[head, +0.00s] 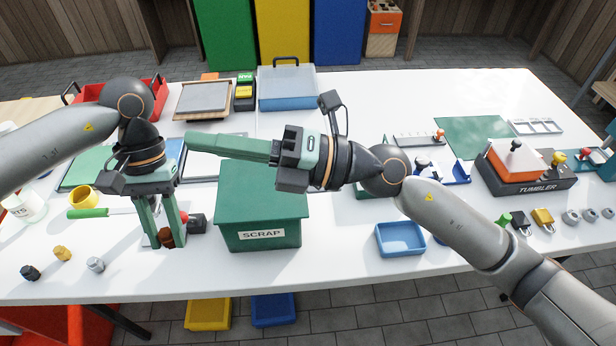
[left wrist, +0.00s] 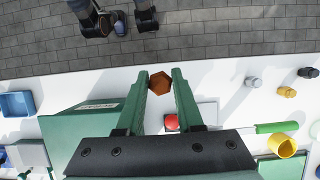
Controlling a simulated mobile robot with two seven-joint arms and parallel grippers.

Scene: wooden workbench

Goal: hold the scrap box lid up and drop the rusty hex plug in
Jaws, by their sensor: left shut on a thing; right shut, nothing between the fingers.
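The green scrap box (head: 260,235) stands near the front edge of the bench, its label facing front and its lid (head: 262,190) down. My left gripper (head: 168,236) points down to the left of the box, shut on the rusty hex plug (head: 166,239). The plug shows brown between the fingertips in the left wrist view (left wrist: 160,83). My right gripper (head: 190,140) is shut and empty, pointing left above the back of the box. The inside of the box is hidden.
A black block with a red button (head: 196,222) stands between plug and box. Loose plugs (head: 62,253) lie at the front left. A blue tray (head: 401,239) is right of the box.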

